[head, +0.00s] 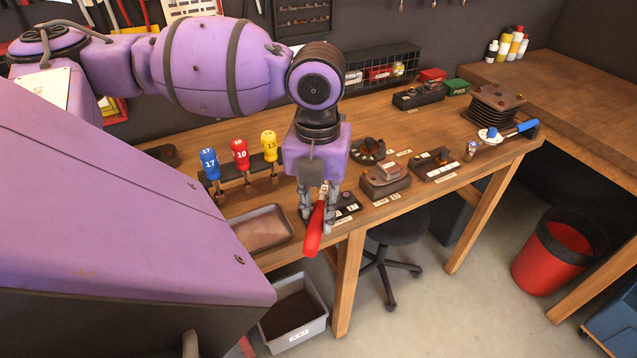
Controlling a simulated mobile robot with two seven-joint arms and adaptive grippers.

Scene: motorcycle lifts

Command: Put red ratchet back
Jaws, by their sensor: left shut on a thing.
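The red ratchet (314,230) is in my left gripper (319,222), in front of the workbench's front edge. Its red handle points down and toward the camera, and its upper end is partly hidden between the fingers. My left gripper is shut on it. Just behind it on the bench lies a small dark holder (346,204) with white labels, partly hidden by the gripper. I cannot tell whether the ratchet touches it. My right gripper is not in view.
Blue, red and yellow-handled drivers (240,154) stand in a rack left of the gripper. A metal tray (286,216) lies near the bench edge. Labelled holders (386,180) stand to the right. A stool (398,228) and a red bin (556,254) stand below.

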